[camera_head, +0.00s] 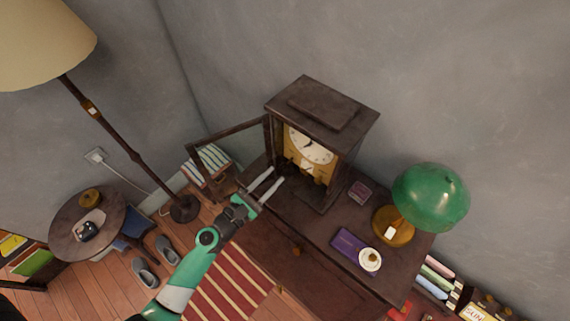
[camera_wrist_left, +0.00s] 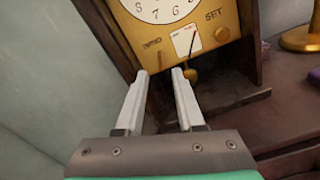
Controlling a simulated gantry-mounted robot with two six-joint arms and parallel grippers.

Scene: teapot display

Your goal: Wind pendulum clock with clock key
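The pendulum clock (camera_head: 345,145) is a dark wooden case on the dark cabinet, with its glazed door (camera_head: 231,128) swung open to the left. Its white dial and gold face plate (camera_wrist_left: 225,50) show in the left wrist view, with the word SET, a small gold knob and a gold pendulum bob (camera_wrist_left: 191,75). My left gripper (camera_head: 277,177) is open in front of the lower clock opening, its two white fingers (camera_wrist_left: 160,73) apart with nothing visible held between them. My right gripper is not in view.
On the cabinet top (camera_head: 318,222) stand a green lamp (camera_head: 430,195), a purple box (camera_head: 350,244), a white cup-like item (camera_head: 370,260) and a small dark red box (camera_head: 359,191). A floor lamp (camera_head: 120,146) and round side table (camera_head: 68,245) stand left.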

